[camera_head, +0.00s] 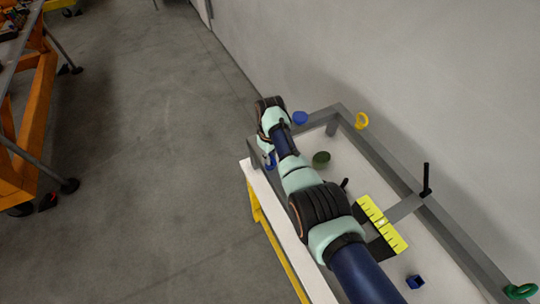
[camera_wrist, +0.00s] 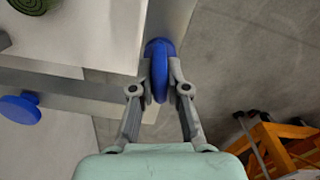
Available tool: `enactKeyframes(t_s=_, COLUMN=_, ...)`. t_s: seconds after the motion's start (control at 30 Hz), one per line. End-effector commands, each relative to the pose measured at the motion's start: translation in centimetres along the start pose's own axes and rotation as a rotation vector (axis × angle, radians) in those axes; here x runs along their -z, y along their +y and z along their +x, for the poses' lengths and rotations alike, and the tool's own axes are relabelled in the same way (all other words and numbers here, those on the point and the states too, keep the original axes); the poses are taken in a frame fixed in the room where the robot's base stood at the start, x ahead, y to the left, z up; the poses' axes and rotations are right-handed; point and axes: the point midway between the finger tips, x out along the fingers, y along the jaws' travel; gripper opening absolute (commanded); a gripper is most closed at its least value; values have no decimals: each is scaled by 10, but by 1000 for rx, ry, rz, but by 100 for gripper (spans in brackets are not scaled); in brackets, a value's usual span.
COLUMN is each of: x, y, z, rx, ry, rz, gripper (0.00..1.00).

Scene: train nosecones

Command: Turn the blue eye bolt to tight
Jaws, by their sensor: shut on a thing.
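The blue eye bolt (camera_wrist: 160,60) is at the centre of the wrist view, on the grey frame, with its ring seen nearly edge-on. My gripper (camera_wrist: 161,88) is shut on this ring, one finger on each side. In the head view a small part of the blue eye bolt (camera_head: 270,160) shows beside my wrist, at the frame's near left corner. My arm hides most of that area, including the fingertips. How far the bolt is screwed in cannot be told.
The grey frame (camera_head: 375,150) stands on a white table. It carries a blue knob (camera_head: 299,117), a yellow eye bolt (camera_head: 361,120) and a green eye bolt (camera_head: 521,290). A green round part (camera_head: 321,158), yellow scale (camera_head: 382,222) and blue square part (camera_head: 415,282) lie inside. An orange workbench (camera_head: 30,115) stands left.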

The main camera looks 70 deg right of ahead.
Motion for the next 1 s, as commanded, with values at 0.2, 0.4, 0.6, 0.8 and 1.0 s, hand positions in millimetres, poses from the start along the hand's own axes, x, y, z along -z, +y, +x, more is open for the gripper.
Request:
enactKeyframes(t_s=0.2, x=0, y=0, z=-1, rx=0, ry=0, rz=145, gripper=0)
enactKeyframes(t_s=0.4, x=0, y=0, z=-1, rx=0, ry=0, rz=232, gripper=0)
enactKeyframes(t_s=0.6, x=0, y=0, z=-1, rx=0, ry=1, rz=272, gripper=0)
enactKeyframes(t_s=0.8, x=0, y=0, z=0, rx=0, ry=1, rz=283, gripper=0)
enactKeyframes(t_s=1.0, x=0, y=0, z=0, rx=0, ry=1, rz=283, gripper=0)
